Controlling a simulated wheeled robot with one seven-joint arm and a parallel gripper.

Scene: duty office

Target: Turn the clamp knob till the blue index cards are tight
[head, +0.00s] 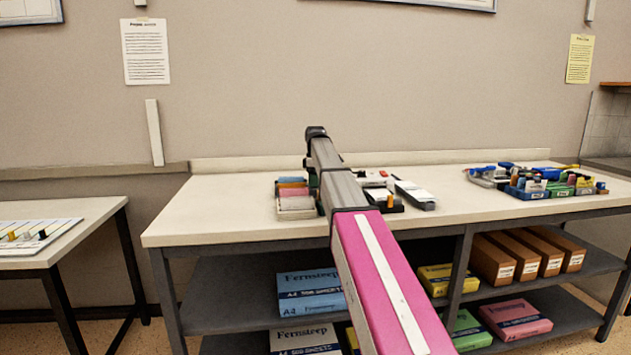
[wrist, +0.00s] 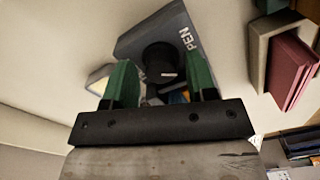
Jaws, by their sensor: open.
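In the wrist view my gripper (wrist: 157,66) is open, with one green finger on each side of a dark round knob-like part (wrist: 160,58). Whether the fingers touch it I cannot tell. The part sits on a grey block marked PEN (wrist: 146,36). A small blue and orange patch shows between the fingers, too hidden to name. I cannot make out which cards are clamped.
The long table (head: 220,215) has bare room at its left. Right of my arm lie a black holder (head: 384,202) and a grey-white flat item (head: 415,194). Several coloured bins (head: 545,186) stand farther right. In the wrist view a box with a dark red item (wrist: 290,68) is at the right.

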